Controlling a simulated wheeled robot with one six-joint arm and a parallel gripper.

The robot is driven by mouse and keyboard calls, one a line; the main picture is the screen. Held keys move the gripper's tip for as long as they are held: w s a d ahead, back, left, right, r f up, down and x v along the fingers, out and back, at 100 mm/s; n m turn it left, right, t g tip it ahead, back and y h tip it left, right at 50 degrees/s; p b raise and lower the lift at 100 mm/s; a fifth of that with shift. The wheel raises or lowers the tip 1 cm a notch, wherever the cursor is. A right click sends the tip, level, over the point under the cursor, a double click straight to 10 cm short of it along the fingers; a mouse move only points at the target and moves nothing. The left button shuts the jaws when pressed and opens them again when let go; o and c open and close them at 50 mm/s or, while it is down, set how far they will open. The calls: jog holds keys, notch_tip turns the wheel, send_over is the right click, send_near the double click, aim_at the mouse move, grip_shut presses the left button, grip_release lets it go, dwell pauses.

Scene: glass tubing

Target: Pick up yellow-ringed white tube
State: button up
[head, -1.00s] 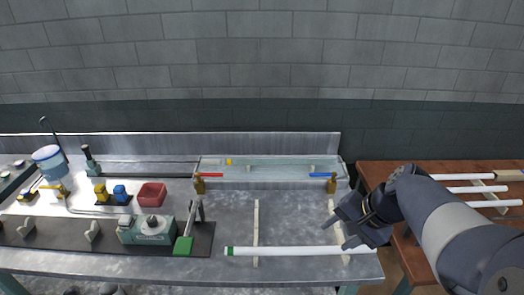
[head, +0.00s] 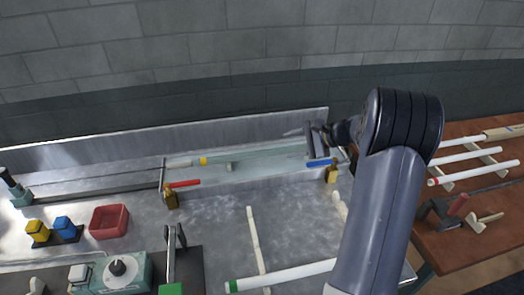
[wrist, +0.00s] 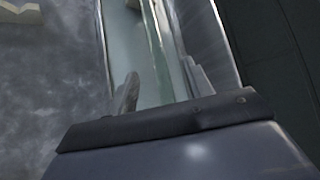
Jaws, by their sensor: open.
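A white piece with a yellow ring (head: 203,160) lies at the left end of the long clear trough (head: 262,168) in the head view. How far the tube runs to the right of the ring is hard to tell through the glassy trough. My gripper (head: 303,134) is over the right end of the trough, well to the right of the ring. In the wrist view my gripper (wrist: 158,92) has its two fingers apart, with the trough below and between them and no tube between the fingers.
Red (head: 184,183) and blue (head: 320,162) handles on brass valves stand at the trough's front corners. A green-ringed white tube (head: 275,277) lies on the front of the bench. More white tubes (head: 470,172) rest on the brown table at right. The back wall is close behind the trough.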

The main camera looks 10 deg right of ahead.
aim_at(267, 152)
jog(key=x, duration=0.3)
jog(key=p+x, duration=0.1)
jog(key=x, duration=0.2)
jog(key=p+x, duration=0.1)
jog(key=x, duration=0.2)
jog(key=shift+s+a+f, duration=0.2)
jog(key=shift+s+f, duration=0.05)
jog(key=shift+f, duration=0.05)
grip_shut()
